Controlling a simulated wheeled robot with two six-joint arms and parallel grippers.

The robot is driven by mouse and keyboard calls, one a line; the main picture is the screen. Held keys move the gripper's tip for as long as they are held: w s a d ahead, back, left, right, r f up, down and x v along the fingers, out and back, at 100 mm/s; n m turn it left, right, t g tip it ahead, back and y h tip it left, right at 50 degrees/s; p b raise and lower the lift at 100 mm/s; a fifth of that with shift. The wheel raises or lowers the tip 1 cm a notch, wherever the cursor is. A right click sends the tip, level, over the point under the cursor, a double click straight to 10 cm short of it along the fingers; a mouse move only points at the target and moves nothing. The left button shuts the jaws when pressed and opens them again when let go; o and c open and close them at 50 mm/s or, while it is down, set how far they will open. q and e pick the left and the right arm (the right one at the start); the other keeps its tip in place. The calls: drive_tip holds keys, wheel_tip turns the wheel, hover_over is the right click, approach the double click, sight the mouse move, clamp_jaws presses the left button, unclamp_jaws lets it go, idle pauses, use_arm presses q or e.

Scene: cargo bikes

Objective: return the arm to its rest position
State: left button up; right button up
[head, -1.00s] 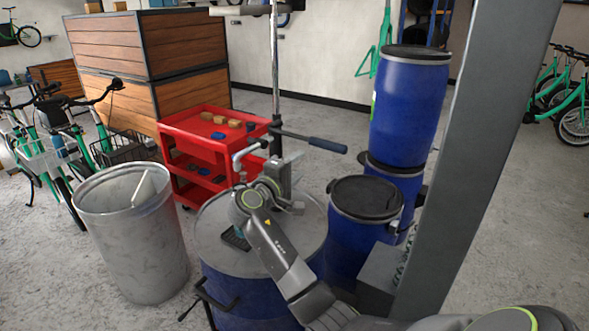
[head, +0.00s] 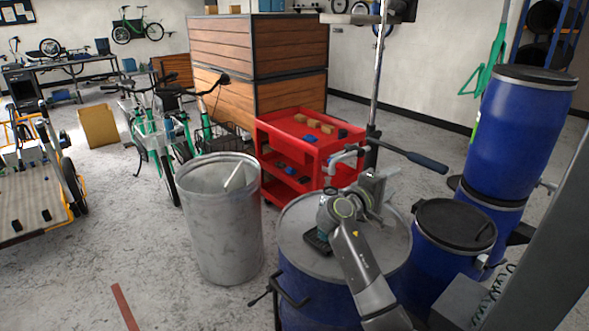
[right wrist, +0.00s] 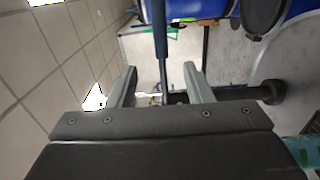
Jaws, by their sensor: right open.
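My right arm (head: 364,268) comes up from the lower right in the head view, over the top of a blue drum with a grey lid (head: 290,245). My right gripper (head: 380,182) is beside the drum's upright pipe and tap, partly hidden by my wrist. In the right wrist view its two grey fingers (right wrist: 160,82) are apart. A rod with a dark blue handle (right wrist: 160,32) shows between and beyond them; I cannot tell whether they touch it. The same lever handle (head: 428,162) sticks out right in the head view. My left gripper is out of view.
A grey metal bin (head: 218,235) stands left of the drum. A red cart (head: 290,125) with small items is behind. Stacked blue barrels (head: 520,115) stand on the right. Green bikes (head: 165,135) are at the left. The floor at lower left is mostly clear.

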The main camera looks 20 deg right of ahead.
drive_tip(key=s+f+m+g+y, duration=0.25)
drive_tip(key=s+f+y, duration=0.55)
drive_tip(key=s+f, duration=1.3)
drive_tip(key=s+a+f+m+g+y, duration=0.1)
drive_tip(key=s+a+f+y, duration=0.15)
drive_tip(key=s, duration=0.45)
drive_tip(key=s+a+f+m+y, duration=0.1)
drive_tip(key=s+a+f+y, duration=0.1)
drive_tip(key=s+a, duration=0.35)
drive_tip(key=s+a+f+m+g+y, duration=0.1)
drive_tip(key=s+a+f+y, duration=0.1)
drive_tip(key=s, duration=0.6)
wheel_tip(320, 180, down, 25)
drive_tip(key=d, duration=0.2)
drive_tip(key=s+a+f+g, duration=0.1)
drive_tip(key=s+f+g, duration=0.1)
drive_tip(key=s+f, duration=1.2)
drive_tip(key=shift+s+a+f+y, duration=0.15)
drive_tip(key=shift+s+f+y, duration=0.2)
drive_tip(key=shift+s+y, duration=0.1)
